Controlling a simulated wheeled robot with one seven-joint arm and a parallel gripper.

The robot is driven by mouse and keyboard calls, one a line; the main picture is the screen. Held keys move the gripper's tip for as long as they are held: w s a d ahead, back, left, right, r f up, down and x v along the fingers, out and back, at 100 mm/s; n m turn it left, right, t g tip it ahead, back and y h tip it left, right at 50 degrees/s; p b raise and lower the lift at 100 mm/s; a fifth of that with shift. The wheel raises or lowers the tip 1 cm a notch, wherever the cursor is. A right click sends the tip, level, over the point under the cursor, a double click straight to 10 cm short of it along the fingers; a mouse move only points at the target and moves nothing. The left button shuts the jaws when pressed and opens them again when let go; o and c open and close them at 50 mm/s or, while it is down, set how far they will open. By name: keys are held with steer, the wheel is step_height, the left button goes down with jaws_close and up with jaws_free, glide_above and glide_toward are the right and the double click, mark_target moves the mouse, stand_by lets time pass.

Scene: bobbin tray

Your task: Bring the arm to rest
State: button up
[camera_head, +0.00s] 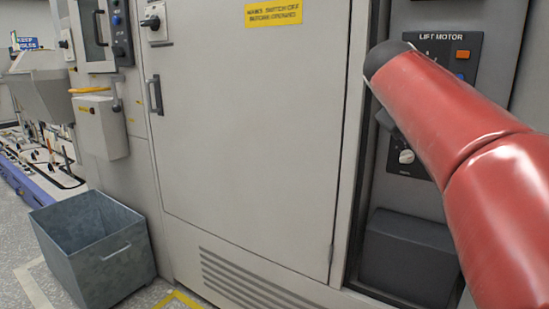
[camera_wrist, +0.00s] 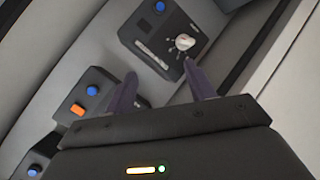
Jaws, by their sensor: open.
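My gripper (camera_wrist: 162,84) shows in the wrist view, with its two dark fingers apart and nothing between them. Beyond the fingertips is a dark control panel with a white knob (camera_wrist: 184,42) and a blue button (camera_wrist: 160,6). I cannot tell whether the fingers touch the panel. In the head view my red arm (camera_head: 440,120) reaches in from the right, in front of the dark panel marked LIFT MOTOR (camera_head: 440,37). The gripper itself is mostly hidden behind the arm there.
A large grey cabinet door (camera_head: 250,130) fills the middle. A metal bin (camera_head: 95,250) stands on the floor at lower left. A dark box (camera_head: 405,255) sits below the panel, beside my arm. A smaller panel with an orange button (camera_wrist: 77,109) is left of the fingers.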

steer(key=s+a+f+m+g+y, duration=0.1)
steer(key=s+a+f+y, duration=0.3)
steer(key=s+f, duration=0.9)
steer(key=s+a+f+m+g+y, duration=0.2)
steer(key=s+a+f+y, duration=0.2)
steer(key=s+a+f, duration=0.6)
steer(key=s+f, duration=0.3)
steer(key=f, duration=0.5)
steer(key=shift+s, duration=0.15)
